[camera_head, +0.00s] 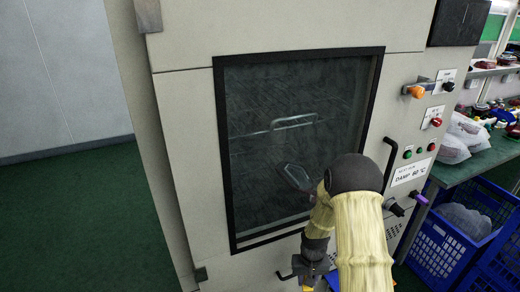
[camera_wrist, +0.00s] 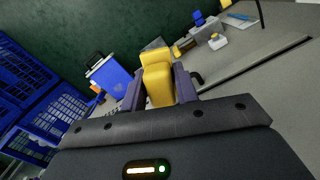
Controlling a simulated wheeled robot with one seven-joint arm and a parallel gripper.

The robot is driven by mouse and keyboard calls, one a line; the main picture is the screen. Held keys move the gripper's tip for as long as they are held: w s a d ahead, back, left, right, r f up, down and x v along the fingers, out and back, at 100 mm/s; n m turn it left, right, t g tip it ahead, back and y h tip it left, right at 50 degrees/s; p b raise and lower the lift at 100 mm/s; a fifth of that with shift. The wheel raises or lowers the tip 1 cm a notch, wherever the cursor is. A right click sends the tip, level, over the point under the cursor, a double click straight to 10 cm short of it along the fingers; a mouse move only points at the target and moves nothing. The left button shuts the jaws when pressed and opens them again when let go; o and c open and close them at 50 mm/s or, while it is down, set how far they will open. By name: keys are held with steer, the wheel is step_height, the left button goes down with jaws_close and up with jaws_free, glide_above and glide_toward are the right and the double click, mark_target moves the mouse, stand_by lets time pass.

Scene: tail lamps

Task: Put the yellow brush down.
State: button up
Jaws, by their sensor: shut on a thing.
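The yellow brush (camera_wrist: 158,86) shows in the wrist view as a yellow block between the two dark fingers of my gripper (camera_wrist: 157,78). My gripper is shut on it, with a finger touching each side. The brush's far end points away from the camera, and its bristles cannot be made out. In the head view my gripper (camera_head: 311,275) is at the bottom edge, low in front of the grey cabinet. Only a small patch of yellow shows there, and the rest is cut off by the frame.
A grey cabinet with a dark window (camera_head: 290,130), knobs and handles fills the head view. Blue crates (camera_head: 448,235) stand under a bench (camera_head: 485,155) at right. The wrist view shows a blue box (camera_wrist: 110,76), blue crates at left, small items at upper right and green floor.

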steer(key=shift+s+r+p, duration=0.25)
steer(key=shift+r+p, duration=0.65)
steer(key=shift+p, duration=0.4)
steer(key=shift+s+r+p, duration=0.2)
steer(key=shift+r+p, duration=0.65)
steer(key=shift+p, duration=0.4)
steer(key=shift+f, duration=0.1)
